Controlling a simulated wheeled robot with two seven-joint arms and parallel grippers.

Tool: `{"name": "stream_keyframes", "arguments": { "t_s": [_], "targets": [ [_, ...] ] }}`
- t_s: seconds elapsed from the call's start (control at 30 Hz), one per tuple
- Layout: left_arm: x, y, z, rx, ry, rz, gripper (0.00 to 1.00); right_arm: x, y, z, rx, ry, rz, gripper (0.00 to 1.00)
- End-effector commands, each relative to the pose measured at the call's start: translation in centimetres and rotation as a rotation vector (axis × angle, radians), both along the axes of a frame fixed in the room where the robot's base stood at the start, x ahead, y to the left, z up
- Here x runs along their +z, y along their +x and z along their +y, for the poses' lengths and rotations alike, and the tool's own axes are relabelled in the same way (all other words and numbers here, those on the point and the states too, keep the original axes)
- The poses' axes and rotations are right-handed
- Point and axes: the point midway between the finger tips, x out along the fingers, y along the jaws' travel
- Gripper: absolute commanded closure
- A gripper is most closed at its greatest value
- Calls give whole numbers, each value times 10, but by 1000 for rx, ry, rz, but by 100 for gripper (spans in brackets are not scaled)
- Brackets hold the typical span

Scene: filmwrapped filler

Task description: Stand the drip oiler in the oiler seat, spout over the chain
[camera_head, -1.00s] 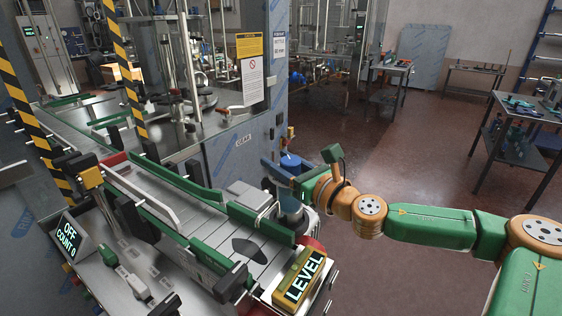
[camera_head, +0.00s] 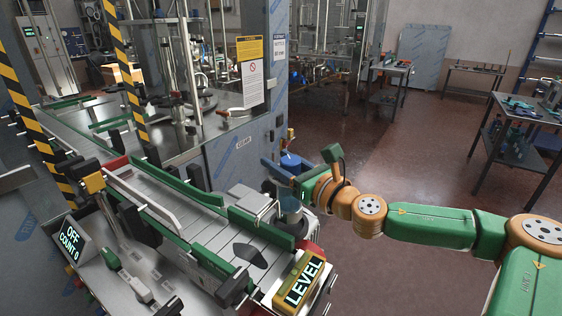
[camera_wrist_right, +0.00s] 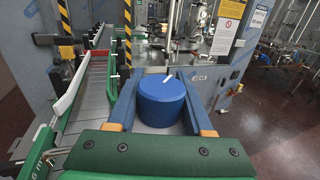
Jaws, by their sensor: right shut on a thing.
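The drip oiler is held upright in my right gripper, with its round blue cap (camera_head: 291,162) on top and its paler body (camera_head: 290,203) below. My right gripper (camera_head: 285,177) is shut on it at the right edge of the conveyor. In the right wrist view, the blue cap (camera_wrist_right: 162,99) sits between the two blue fingers (camera_wrist_right: 160,112). The oiler's foot is near the end of the green side rail. I cannot make out the seat beneath it, nor tell whether the foot touches it. The spout and its place over the chain are unclear. My left gripper is not in view.
The grey slat conveyor (camera_head: 181,205) with green side rails runs to the left of the oiler. A yellow-framed LEVEL display (camera_head: 304,283) stands close in front. A steel cabinet (camera_head: 240,150) stands just behind.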

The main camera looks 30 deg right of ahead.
Motion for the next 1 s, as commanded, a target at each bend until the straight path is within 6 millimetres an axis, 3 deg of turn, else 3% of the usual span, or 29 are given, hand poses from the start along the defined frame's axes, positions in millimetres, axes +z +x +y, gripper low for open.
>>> {"name": "stream_keyframes", "arguments": {
  "t_s": [0.07,1.0],
  "targets": [
    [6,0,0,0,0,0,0,7,0,0,0,-1,-3,100],
    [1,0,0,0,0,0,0,6,0,0,10,-1,-5,100]
  ]
}}
